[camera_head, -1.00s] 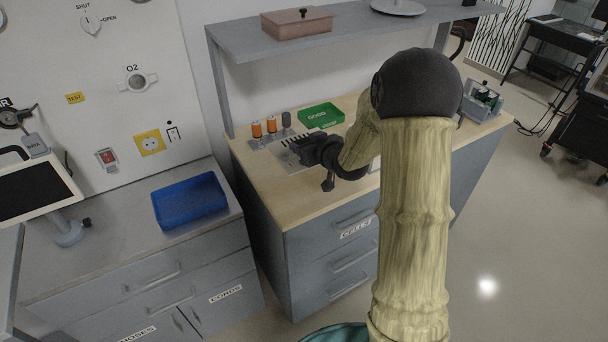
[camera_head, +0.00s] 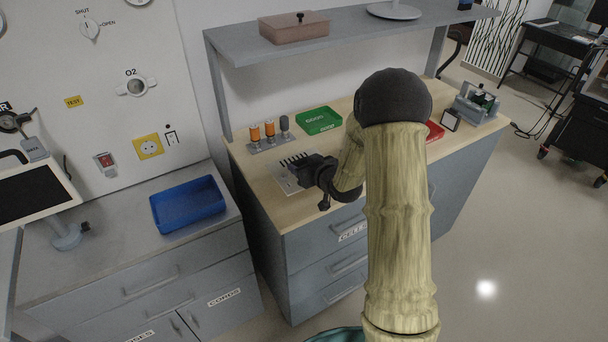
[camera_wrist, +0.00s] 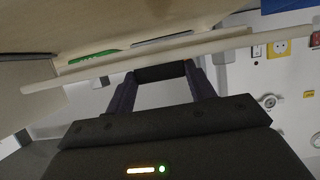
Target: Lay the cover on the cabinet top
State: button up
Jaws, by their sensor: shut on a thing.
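The cover (camera_head: 284,182) is a thin pale grey plate with a row of dark slots. In the head view it is just left of my gripper (camera_head: 312,172), over the left part of the wooden cabinet top (camera_head: 262,190). In the wrist view the cover (camera_wrist: 110,66) is a long, pale edge-on strip. My gripper (camera_wrist: 160,73) is shut on a dark handle bar beside it. The cabinet top (camera_wrist: 150,18) fills the upper wrist view, with a narrow gap to the cover. Whether any edge touches is not clear. My arm hides part of the cabinet top.
A holder with orange cylinders (camera_head: 269,131) and a green GOOD tray (camera_head: 319,120) stand behind the cover. A red tray (camera_head: 434,131) and a grey caddy (camera_head: 476,104) are at the right. A shelf (camera_head: 350,40) overhangs the back. A blue tray (camera_head: 188,204) sits on the left counter.

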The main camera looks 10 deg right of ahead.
jog(key=shift+f, duration=1.95)
jog(key=shift+f, duration=0.15)
jog(key=o, duration=1.1)
jog(key=shift+r, duration=0.25)
jog(key=b+v, duration=0.1)
jog(key=v, duration=1.1)
